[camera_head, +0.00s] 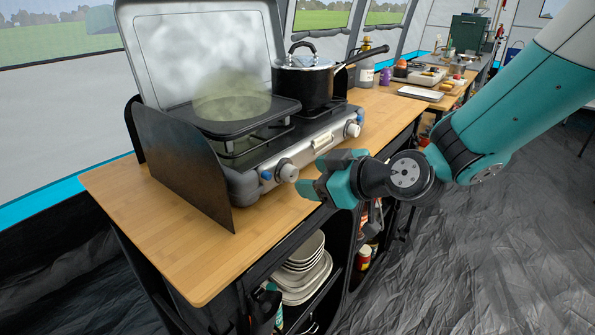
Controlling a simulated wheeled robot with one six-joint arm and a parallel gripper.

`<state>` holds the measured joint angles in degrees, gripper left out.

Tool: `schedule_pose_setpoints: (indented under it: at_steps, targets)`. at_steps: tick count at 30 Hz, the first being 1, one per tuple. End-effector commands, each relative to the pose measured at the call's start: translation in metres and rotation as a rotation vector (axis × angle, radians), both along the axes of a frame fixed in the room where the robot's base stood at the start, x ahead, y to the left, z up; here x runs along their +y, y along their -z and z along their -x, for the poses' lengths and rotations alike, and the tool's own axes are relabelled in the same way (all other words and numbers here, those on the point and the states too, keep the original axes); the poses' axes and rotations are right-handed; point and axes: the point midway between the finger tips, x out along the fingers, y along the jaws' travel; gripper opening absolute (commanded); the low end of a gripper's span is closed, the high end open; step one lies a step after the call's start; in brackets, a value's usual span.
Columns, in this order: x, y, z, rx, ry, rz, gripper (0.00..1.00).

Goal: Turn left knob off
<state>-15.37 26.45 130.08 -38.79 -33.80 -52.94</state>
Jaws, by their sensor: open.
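A camping stove (262,160) stands on the wooden counter with its lid raised. Its left knob (287,172) is silver-grey and sits on the front panel near the left end. The right knob (352,129) is farther along the same panel. My gripper (309,180) is open just to the right of the left knob, with its fingers pointing at it. I cannot tell whether a fingertip touches the knob. Nothing is seen between the fingers. A dark griddle (238,121) sits over the left burner, with greenish smoke above it.
A black lidded pot (303,82) stands on the right burner, its handle reaching right. A dark side windshield (183,165) flanks the stove's left end. Plates (305,265) are stacked on the shelf below. The wooden counter (200,260) is clear at the front left.

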Motion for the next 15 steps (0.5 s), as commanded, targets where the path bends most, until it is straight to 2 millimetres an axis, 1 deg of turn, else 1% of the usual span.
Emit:
schedule_pose_setpoints:
  at_steps: [1, 3, 6, 10, 15]
  targets:
    - [0.008, 0.003, -0.006, 0.001, -0.003, 0.0, 0.6]
    - [0.017, 0.008, -0.013, -0.001, -0.003, 0.001, 0.6]
    - [0.026, 0.012, -0.022, -0.001, -0.002, 0.0, 0.6]
    - [0.032, 0.017, -0.028, 0.001, 0.0, -0.001, 0.6]
    - [0.035, 0.018, -0.03, 0.0, 0.001, 0.0, 0.6]
